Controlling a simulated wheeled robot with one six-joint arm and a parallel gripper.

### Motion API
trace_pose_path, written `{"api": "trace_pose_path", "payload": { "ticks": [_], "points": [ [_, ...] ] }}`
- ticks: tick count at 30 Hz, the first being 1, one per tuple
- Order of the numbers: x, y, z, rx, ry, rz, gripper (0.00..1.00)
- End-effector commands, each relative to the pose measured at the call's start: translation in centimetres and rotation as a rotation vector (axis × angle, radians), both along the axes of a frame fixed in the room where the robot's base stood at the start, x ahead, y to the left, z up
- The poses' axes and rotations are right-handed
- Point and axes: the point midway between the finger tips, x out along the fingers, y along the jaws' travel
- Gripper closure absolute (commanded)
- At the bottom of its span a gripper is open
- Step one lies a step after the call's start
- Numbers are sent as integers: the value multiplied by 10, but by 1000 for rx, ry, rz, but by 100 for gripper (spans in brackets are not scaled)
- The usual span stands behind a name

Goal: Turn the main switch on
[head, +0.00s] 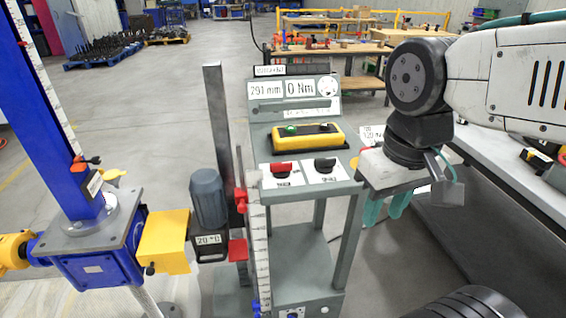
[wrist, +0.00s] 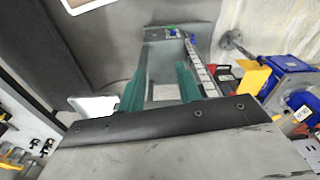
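The grey control console (head: 300,112) stands in the middle of the head view. Its sloped front carries a red rotary knob (head: 281,169) on a white plate at the left and a black rotary knob (head: 325,165) on a white plate at the right. The plate lettering is too small to read, so I cannot tell which is labelled main switch. My gripper (head: 385,208) hangs to the right of the console, apart from both knobs, teal fingers pointing down. In the wrist view, the fingers (wrist: 160,85) are spread with nothing held between them.
A yellow box (head: 307,136) with a green button sits above the knobs. The console's displays (head: 293,88) read 291 mm and 0 Nm. A blue screw jack (head: 90,250) with yellow guards stands at left. A grey bench (head: 480,165) lies at right.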

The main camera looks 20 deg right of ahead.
Motion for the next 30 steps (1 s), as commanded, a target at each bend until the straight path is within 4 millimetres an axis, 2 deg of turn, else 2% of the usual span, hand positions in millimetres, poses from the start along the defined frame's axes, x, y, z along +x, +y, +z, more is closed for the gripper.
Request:
{"api": "trace_pose_path", "payload": {
  "ticks": [4,8,14,18,21,24,30],
  "points": [
    [29,1,-4,31,83,-41,65],
    [74,8,-4,99,137,-227,65],
    [160,19,-11,220,217,-708,65],
    [225,28,-14,312,278,-1147,65],
    [253,33,-8,368,304,-1393,65],
    [264,38,4,409,316,-1560,65],
    [265,40,0,411,340,-1690,65]
  ]
}}
